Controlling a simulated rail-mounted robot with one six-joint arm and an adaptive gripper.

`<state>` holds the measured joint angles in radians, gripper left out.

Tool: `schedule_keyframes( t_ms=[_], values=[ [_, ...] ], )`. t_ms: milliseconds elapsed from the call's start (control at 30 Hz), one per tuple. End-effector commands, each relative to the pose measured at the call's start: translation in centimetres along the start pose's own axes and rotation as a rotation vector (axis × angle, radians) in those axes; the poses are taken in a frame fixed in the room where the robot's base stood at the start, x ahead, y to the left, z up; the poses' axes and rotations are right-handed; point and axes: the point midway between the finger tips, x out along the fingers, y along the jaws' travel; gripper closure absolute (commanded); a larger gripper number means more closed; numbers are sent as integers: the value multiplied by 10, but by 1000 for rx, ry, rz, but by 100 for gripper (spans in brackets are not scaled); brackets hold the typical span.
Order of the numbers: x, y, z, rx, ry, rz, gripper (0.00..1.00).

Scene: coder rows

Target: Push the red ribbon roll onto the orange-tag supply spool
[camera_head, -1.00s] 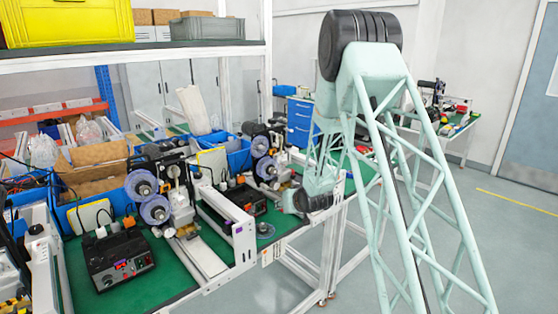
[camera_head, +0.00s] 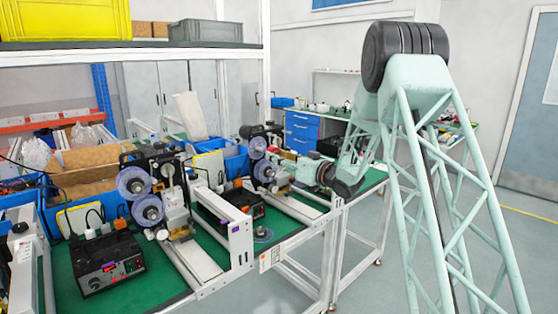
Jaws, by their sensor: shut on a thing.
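My gripper (camera_head: 290,168) is at the end of my mint-green arm, small and partly hidden, beside the farther coder unit. It is shut; a small red patch by its fingers looks like the red ribbon roll (camera_head: 287,154), mostly hidden. Just left of it are the farther unit's two pale-blue spools, the upper spool (camera_head: 258,147) and the lower spool (camera_head: 264,171). A small orange spot (camera_head: 283,189) shows under the gripper, but I cannot tell whether it is the orange tag. I cannot tell whether the roll touches a spool.
A nearer coder unit has two more pale-blue spools (camera_head: 147,210). Black control boxes (camera_head: 105,262) stand on the green bench. A white frame post (camera_head: 241,245) rises at the bench front. Open floor lies to the right.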

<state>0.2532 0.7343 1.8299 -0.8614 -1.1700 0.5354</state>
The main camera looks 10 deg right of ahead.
Motion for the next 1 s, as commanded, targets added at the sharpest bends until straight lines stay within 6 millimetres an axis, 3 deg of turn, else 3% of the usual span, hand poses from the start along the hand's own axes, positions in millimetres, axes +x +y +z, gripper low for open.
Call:
schedule_keyframes(
  t_ms=[567, 1000],
  values=[
    [3, -1, 0, 0, 0, -1, 76],
    [24, -1, 0, 0, -1, -1, 76]
  ],
)
